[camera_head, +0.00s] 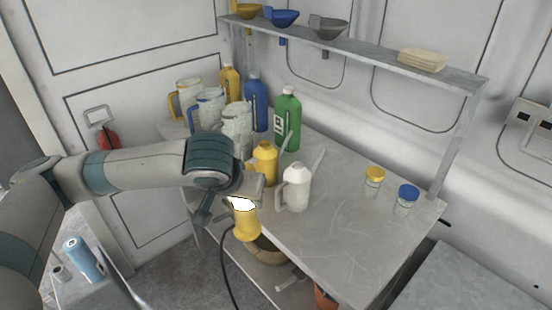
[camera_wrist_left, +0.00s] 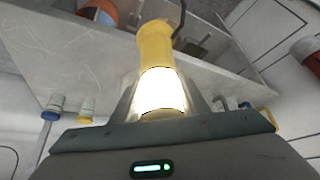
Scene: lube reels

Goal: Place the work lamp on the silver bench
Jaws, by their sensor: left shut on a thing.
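The work lamp (camera_head: 246,224) is yellow with a glowing white window and a black cord hanging down. My left gripper (camera_head: 250,190) is shut on it, in front of the near left edge of a grey metal-topped bench (camera_head: 335,235). The lamp (camera_wrist_left: 155,45) fills the middle of the left wrist view, its bright window between the fingers (camera_wrist_left: 160,108). Another grey metal top (camera_head: 470,278) shows at the lower right and is bare where visible. I cannot tell which top is the silver bench. My right gripper is out of view.
A yellow bottle (camera_head: 265,164) and a white jug (camera_head: 296,187) stand close beside my left gripper. Green (camera_head: 288,120) and blue (camera_head: 256,100) bottles and several jugs stand behind. Two small jars (camera_head: 407,199) stand at the right. The bench's front right area is clear.

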